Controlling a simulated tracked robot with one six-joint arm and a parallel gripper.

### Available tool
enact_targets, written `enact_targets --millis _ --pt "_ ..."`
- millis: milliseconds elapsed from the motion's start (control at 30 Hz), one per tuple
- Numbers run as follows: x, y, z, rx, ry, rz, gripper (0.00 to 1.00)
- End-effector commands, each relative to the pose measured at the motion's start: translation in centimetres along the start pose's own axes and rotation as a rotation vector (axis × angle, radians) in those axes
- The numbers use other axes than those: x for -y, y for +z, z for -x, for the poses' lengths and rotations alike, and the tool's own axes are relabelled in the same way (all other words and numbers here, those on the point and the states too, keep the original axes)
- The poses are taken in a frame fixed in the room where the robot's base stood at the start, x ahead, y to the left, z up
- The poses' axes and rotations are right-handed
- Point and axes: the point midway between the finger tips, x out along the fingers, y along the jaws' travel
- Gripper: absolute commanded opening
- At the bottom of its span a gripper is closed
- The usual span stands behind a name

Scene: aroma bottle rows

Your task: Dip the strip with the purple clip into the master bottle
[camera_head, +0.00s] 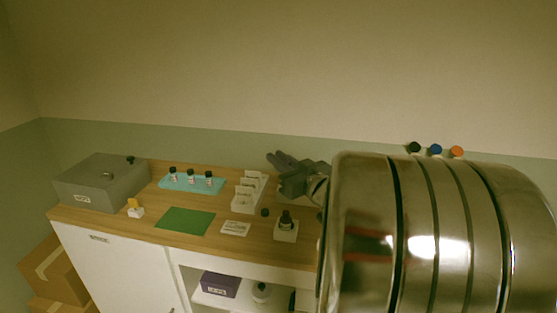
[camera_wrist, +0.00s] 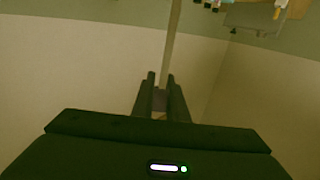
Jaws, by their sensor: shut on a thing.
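My gripper (camera_head: 285,162) is raised above the back of the wooden table in the head view, fingers pointing left. In the wrist view my gripper (camera_wrist: 161,82) is shut on a long pale strip (camera_wrist: 171,45) that reaches away from the fingertips to the top edge. A small greyish piece shows between the fingers; I cannot make out a purple clip. A dark bottle (camera_head: 286,218), likely the master bottle, stands in a white block (camera_head: 286,235) below and near my gripper. A small dark cap (camera_head: 264,212) lies left of it. The strip is apart from the bottle.
A white stepped rack (camera_head: 241,203) stands left of the bottle. Further left are a white card (camera_head: 234,228), a green mat (camera_head: 185,221), a teal tray (camera_head: 160,182) with three small bottles, a yellow-topped white block (camera_head: 136,211) and a grey box (camera_head: 100,187).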

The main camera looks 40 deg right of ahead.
Motion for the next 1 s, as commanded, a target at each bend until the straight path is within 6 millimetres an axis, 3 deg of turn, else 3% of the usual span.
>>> enact_targets --millis 1000 --pt "0.1 4.0 0.0 0.001 -0.003 0.0 0.0"
